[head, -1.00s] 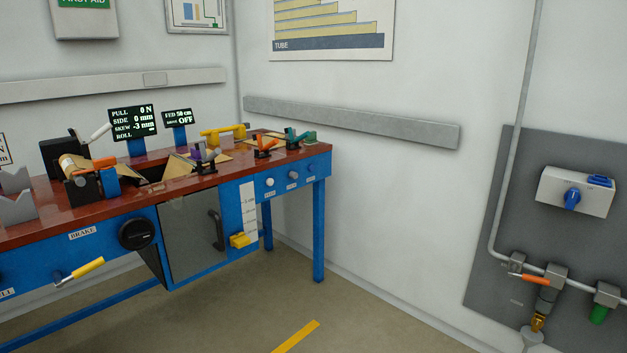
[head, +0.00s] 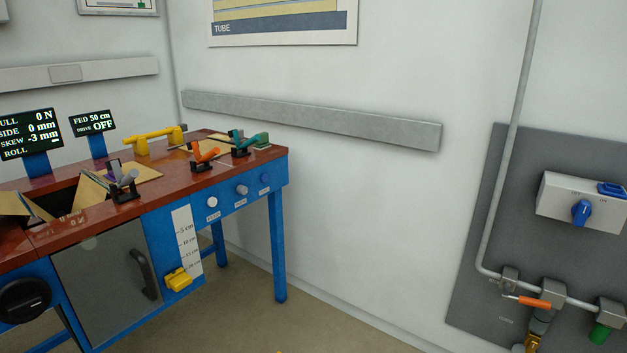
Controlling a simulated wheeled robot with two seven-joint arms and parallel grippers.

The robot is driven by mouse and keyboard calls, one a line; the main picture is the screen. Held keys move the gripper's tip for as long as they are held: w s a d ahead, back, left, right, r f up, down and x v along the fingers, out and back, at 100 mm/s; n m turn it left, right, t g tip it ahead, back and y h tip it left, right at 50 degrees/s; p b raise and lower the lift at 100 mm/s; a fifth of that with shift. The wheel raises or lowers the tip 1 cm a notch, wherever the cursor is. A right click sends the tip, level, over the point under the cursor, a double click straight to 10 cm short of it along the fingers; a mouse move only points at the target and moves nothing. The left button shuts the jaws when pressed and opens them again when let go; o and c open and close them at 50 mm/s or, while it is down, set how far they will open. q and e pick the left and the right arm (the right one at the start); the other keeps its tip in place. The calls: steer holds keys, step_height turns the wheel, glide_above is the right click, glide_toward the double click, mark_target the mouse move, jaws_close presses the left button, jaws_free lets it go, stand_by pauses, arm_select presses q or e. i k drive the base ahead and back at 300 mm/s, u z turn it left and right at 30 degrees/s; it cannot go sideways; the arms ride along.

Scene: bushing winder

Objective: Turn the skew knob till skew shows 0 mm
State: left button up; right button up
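The larger black display (head: 28,135) on the bench reads 0 N, SIDE 0 mm and SKEW -3 mm; its left edge is cut off. Three small knobs sit on the blue front panel near the right end of the bench: a white knob (head: 213,201), a grey knob (head: 242,190) and a bluish knob (head: 265,179). Their labels are too small to read, so I cannot tell which one is for skew. A large black round knob (head: 25,301) is at the lower left. Neither of my grippers is in view.
The bench (head: 140,199) has a red-brown top bearing orange, green and grey clamps. A smaller display (head: 92,122) reads FED 50 cm and OFF. A yellow slider (head: 179,280) sits below a scale. Floor (head: 240,325) right of the bench is clear. A switch box (head: 583,202) and pipes are at right.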

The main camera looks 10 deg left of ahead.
mark_target(240, 189)
steer(key=z, duration=0.05)
steer(key=i, duration=1.1)
steer(key=u, duration=1.1)
steer(key=i, duration=0.75)
steer(key=u, duration=0.85)
